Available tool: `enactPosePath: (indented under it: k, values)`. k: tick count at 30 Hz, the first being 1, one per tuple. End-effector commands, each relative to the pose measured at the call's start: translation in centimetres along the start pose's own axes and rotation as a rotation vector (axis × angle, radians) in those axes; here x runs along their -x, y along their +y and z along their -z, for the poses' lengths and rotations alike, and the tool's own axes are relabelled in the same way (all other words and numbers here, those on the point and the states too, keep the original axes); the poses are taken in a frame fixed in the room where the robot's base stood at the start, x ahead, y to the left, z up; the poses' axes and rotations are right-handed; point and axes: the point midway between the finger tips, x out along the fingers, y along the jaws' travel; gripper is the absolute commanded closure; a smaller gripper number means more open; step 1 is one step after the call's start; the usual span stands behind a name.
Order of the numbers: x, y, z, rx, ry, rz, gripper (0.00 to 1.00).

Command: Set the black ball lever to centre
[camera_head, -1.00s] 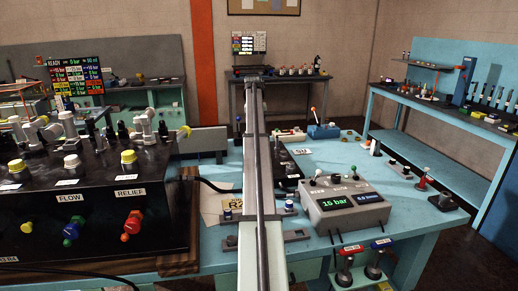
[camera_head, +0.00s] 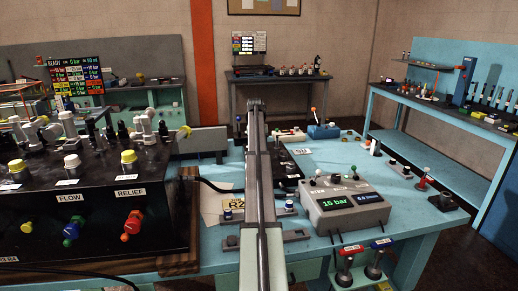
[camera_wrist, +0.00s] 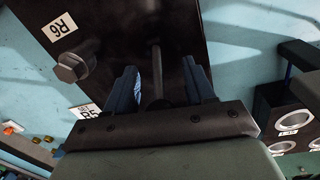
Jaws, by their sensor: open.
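In the wrist view my gripper (camera_wrist: 164,84) is open, with its two blue fingers apart over a dark panel. A thin dark rod (camera_wrist: 156,75) stands out between the fingers, apart from both as far as I can see. I cannot tell if it is the black ball lever's stem; no ball shows clearly on it. In the head view my arm hides my gripper and part of the dark box (camera_head: 290,160) behind it.
The grey display box (camera_head: 345,218) reads 15 bar and stands right of my arm. The black valve console (camera_head: 70,225) stands at the left. In the wrist view a bolt-like knob (camera_wrist: 76,66) lies left of the fingers. Bare blue bench top (camera_head: 345,155) shows at right.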

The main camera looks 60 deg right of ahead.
Motion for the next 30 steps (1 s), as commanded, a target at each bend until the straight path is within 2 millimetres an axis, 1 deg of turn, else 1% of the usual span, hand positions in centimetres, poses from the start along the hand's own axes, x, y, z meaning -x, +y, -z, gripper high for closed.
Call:
enactPosePath:
  k: [2,19,26,30]
  values:
    - [0.02,0.0,0.0,0.0,0.0,0.0,0.46]
    - [0.06,-0.01,0.0,0.0,0.0,0.0,1.0]
    - [0.07,-0.01,0.01,0.0,0.0,0.0,1.0]
    - [0.08,0.03,-0.36,-0.002,0.026,0.005,1.0]
